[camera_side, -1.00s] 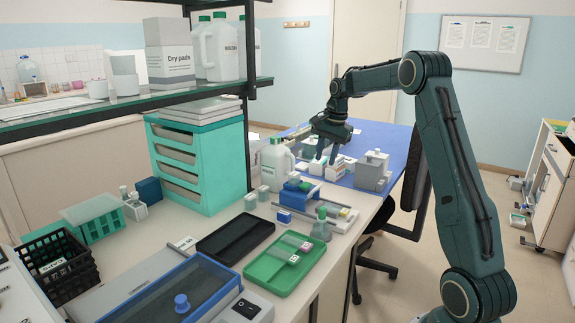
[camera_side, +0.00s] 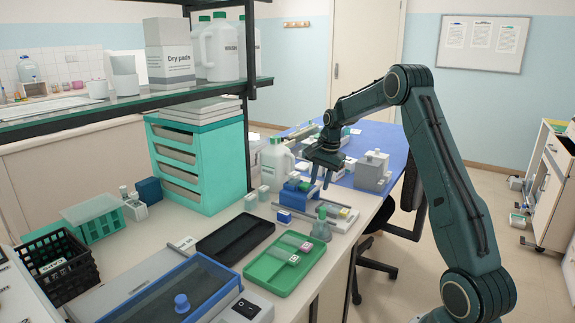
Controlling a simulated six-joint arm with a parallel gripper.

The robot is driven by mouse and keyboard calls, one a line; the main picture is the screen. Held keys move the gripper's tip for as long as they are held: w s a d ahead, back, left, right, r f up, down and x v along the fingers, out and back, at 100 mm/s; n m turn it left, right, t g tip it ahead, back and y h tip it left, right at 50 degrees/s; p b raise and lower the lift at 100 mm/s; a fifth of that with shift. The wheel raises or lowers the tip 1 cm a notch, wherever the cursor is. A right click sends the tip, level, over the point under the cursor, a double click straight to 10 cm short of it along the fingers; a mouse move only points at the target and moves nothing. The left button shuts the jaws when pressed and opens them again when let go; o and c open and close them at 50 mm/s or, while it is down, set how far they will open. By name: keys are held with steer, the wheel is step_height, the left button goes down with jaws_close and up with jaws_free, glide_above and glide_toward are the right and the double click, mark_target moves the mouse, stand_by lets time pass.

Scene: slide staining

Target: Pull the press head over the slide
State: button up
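A small blue device (camera_side: 293,196) with a pale base stands on the bench, right of the white jug; I take it to be the press, but its head is too small to make out clearly. My gripper (camera_side: 320,183) hangs pointing down, just right of and above the blue device. Its two fingers show apart with nothing visible between them. I cannot tell whether a finger touches the device. Whether a slide lies under the press head cannot be seen.
A flask with a green stopper (camera_side: 321,226) stands close in front of my gripper. A white jug (camera_side: 276,160) is left of it, a grey block-like unit (camera_side: 372,172) to the right. A black tray (camera_side: 214,246) lies nearer. The shelf (camera_side: 150,101) overhangs the left side.

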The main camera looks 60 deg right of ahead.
jaws_close()
steer(key=shift+s, duration=0.1)
steer(key=s, duration=0.9)
steer(key=shift+s+d, duration=0.1)
jaws_free()
steer(key=shift+r, duration=0.2)
step_height(320, 180, up, 13)
steer(key=s, duration=0.2)
steer(key=shift+s+r, duration=0.15)
steer(key=shift+s, duration=0.1)
